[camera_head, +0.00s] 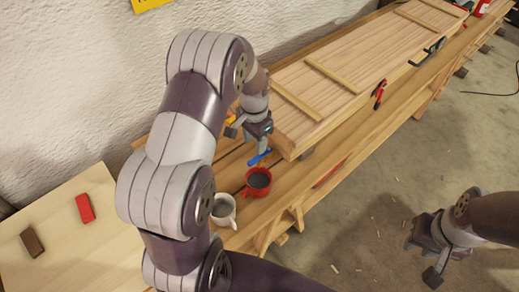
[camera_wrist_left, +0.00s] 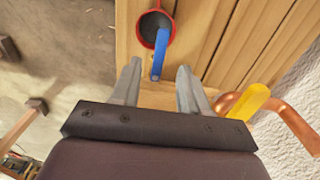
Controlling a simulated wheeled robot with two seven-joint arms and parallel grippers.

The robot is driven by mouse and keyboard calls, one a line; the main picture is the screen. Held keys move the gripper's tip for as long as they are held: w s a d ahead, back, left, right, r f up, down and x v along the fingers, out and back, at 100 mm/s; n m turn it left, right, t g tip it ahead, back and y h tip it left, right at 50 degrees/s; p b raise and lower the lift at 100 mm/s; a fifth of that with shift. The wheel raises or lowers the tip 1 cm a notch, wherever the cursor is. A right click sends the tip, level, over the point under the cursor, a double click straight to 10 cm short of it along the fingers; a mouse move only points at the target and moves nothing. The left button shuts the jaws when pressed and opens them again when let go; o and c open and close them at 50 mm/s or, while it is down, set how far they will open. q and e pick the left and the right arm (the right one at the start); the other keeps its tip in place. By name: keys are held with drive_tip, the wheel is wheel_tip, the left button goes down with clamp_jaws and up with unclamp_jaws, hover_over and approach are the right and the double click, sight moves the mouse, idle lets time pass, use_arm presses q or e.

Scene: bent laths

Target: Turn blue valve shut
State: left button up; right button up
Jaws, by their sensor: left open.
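The blue valve handle (camera_head: 259,157) is a small blue lever beside the red mug, at the near end of the bench in the head view. In the left wrist view the blue lever (camera_wrist_left: 160,52) lies lengthwise, its near end between my open fingers. My left gripper (camera_head: 250,138) is just above and beside it; its fingers (camera_wrist_left: 159,68) stand apart on both sides of the lever. I cannot tell whether they touch it. The valve body is hidden. My right gripper (camera_head: 422,262) hangs empty over the floor at lower right, its fingers apart.
A red mug (camera_head: 258,194) with a dark inside stands close to the lever. A white mug (camera_head: 224,211) is nearby. A yellow handle (camera_wrist_left: 249,101) and copper pipe (camera_wrist_left: 292,122) lie right of my left gripper. Planks (camera_head: 350,60) fill the bench behind.

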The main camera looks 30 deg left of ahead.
sight(257, 158)
use_arm(q)
drive_tip(key=f, duration=0.4)
drive_tip(key=w+f+p, duration=0.1)
drive_tip(key=f, duration=0.1)
drive_tip(key=shift+f, duration=0.4)
drive_tip(key=shift+s+f, duration=0.2)
drive_tip(key=shift+s, duration=0.05)
use_arm(e)
drive_tip(key=shift+w+r, duration=0.25)
drive_tip(key=shift+r, duration=0.45)
use_arm(q)
drive_tip(key=shift+c, duration=0.3)
use_arm(e)
drive_tip(key=shift+w+d, duration=0.1)
use_arm(q)
drive_tip(key=shift+w, duration=0.1)
clamp_jaws()
drive_tip(key=shift+d, duration=0.1)
use_arm(e)
drive_tip(key=shift+w, duration=0.1)
